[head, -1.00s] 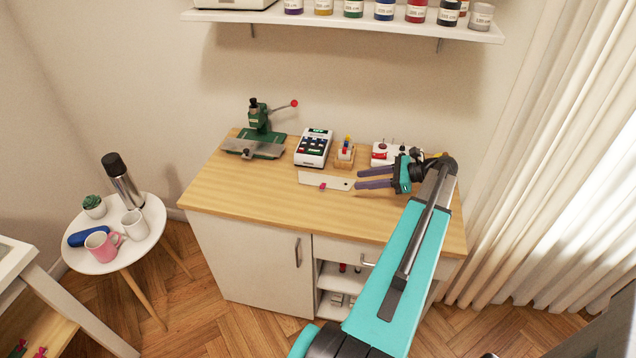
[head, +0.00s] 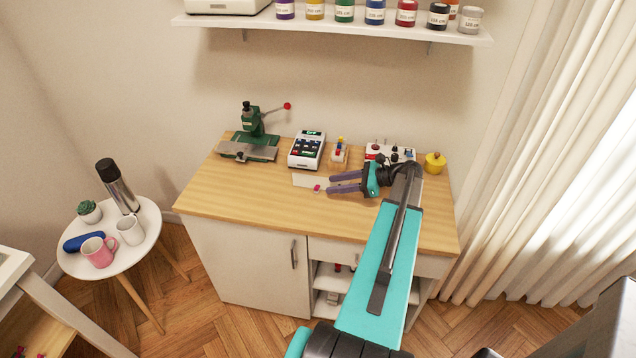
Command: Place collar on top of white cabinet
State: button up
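A flat white strip (head: 303,181), which looks like the collar, lies on the wooden top of the white cabinet (head: 245,262), near the middle. A small pink piece (head: 317,188) sits at its front edge. My gripper (head: 329,185) reaches in from the right, with its two purple fingers pointing left over or at the strip's right part. The fingers are apart, with a narrow gap between them. They hide the strip's right end, and I cannot tell whether they touch it.
A green press (head: 252,140), a keypad device (head: 307,150), a small wooden holder (head: 339,157), a white-and-red device (head: 378,152) and a yellow pot (head: 435,163) stand along the back. The wooden top (head: 240,195) is clear at front left. A wall shelf (head: 330,28) hangs above.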

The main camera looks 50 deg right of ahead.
aim_at(316, 186)
jog(key=shift+w+a+f, duration=0.25)
jog(key=shift+w, duration=0.15)
jog(key=shift+w, duration=0.15)
jog(key=shift+p+x, duration=1.1)
jog(key=shift+x, duration=1.35)
jog(key=shift+w, duration=0.1)
grip_shut()
